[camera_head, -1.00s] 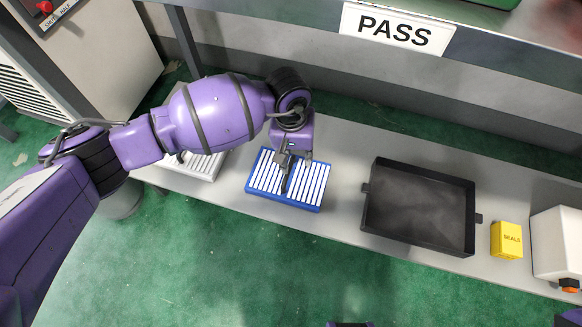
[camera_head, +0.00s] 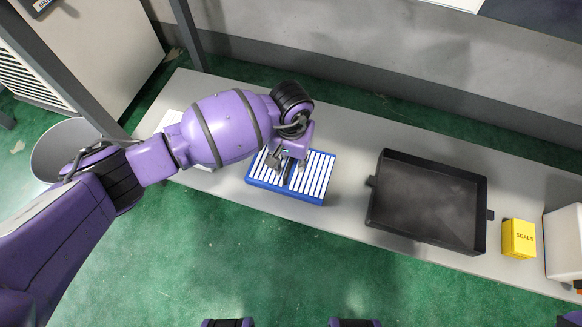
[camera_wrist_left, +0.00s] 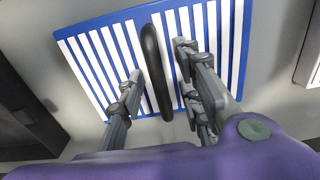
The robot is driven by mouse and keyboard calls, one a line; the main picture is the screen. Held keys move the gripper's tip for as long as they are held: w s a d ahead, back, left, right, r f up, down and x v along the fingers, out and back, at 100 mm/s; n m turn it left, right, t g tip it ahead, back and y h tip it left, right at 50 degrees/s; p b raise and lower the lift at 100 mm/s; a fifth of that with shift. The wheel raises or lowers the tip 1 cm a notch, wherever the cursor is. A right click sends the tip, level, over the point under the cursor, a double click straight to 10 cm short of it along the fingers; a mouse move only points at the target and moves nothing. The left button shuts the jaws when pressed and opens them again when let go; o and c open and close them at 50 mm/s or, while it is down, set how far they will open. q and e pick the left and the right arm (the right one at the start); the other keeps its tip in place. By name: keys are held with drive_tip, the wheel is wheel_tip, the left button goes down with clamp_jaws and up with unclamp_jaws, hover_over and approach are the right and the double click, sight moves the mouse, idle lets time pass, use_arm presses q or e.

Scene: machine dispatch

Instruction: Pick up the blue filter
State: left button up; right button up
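The blue filter (camera_head: 318,199) lies flat on the grey bench. It has a blue frame, white slats and a black bar handle across its middle. My left gripper (camera_head: 288,164) is over the filter, pointing down at it. In the left wrist view, the filter (camera_wrist_left: 95,28) fills the upper part, with the black handle (camera_wrist_left: 154,70) running between the spread fingers of my left gripper (camera_wrist_left: 160,70). Gaps show between handle and fingers, so the gripper is open. The arm and fingers hide part of the filter in the head view. My right gripper is not in view.
A black open tray (camera_head: 371,205) stands on the bench (camera_head: 345,150) to the right, apart from the filter. A yellow SEALS box (camera_head: 518,238) and a white box (camera_head: 566,240) stand farther right. A pale object is mostly hidden behind my left arm. A grey bin (camera_head: 60,145) is at left.

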use_arm(q)
clamp_jaws()
drive_tip(key=shift+r, duration=0.1)
